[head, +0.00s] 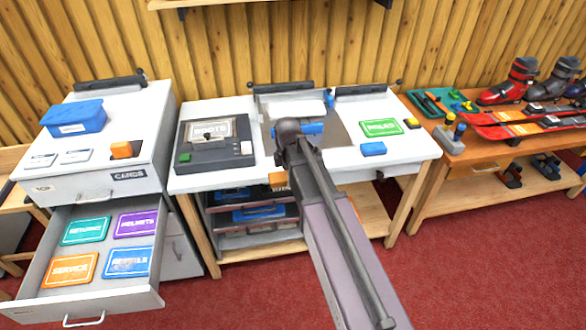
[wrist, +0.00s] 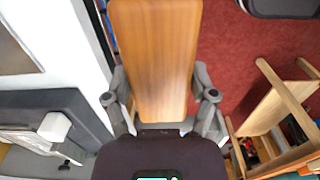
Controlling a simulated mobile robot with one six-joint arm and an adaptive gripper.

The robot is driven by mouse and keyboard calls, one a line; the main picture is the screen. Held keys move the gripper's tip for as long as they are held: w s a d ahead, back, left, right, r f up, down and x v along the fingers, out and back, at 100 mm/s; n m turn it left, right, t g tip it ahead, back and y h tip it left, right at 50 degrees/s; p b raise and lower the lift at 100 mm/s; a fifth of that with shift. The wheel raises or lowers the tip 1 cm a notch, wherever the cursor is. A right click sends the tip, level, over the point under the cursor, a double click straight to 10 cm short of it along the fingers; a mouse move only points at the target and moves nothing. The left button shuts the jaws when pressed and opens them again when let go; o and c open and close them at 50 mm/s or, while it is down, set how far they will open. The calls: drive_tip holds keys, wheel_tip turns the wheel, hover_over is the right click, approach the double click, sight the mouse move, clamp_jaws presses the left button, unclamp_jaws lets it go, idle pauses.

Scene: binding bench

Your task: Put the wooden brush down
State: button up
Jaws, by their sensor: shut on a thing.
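The wooden brush (wrist: 155,50) shows in the wrist view as a broad, flat piece of brown wood. My gripper (wrist: 162,97) is shut on it, one finger on each long side. In the head view my arm hides the gripper. A small orange patch (head: 278,178) beside the arm may be part of the brush; I cannot tell.
The white bench (head: 345,172) holds a dark press-like device (head: 215,145), a green card (head: 381,128) and a blue block (head: 373,149). On the left, a cabinet drawer (head: 92,300) stands open with several coloured cards. On the right, a wooden table (head: 470,150) carries skis and boots.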

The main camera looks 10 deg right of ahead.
idle(0.4)
drive_tip(key=w+d, duration=0.1)
drive_tip(key=w, duration=0.4)
drive_tip(key=w+d+f+b, duration=0.1)
drive_tip(key=w+d, duration=0.1)
drive_tip(key=w, duration=0.3)
drive_tip(key=w+d, duration=0.1)
drive_tip(key=w, duration=0.4)
drive_tip(key=shift+w+d+f, duration=0.2)
drive_tip(key=shift+d+f, duration=0.05)
drive_tip(key=shift+b, duration=0.3)
drive_tip(key=shift+f+b, duration=1.7)
drive_tip(key=shift+f, duration=0.1)
drive_tip(key=shift+f, duration=0.15)
drive_tip(key=o, duration=0.9)
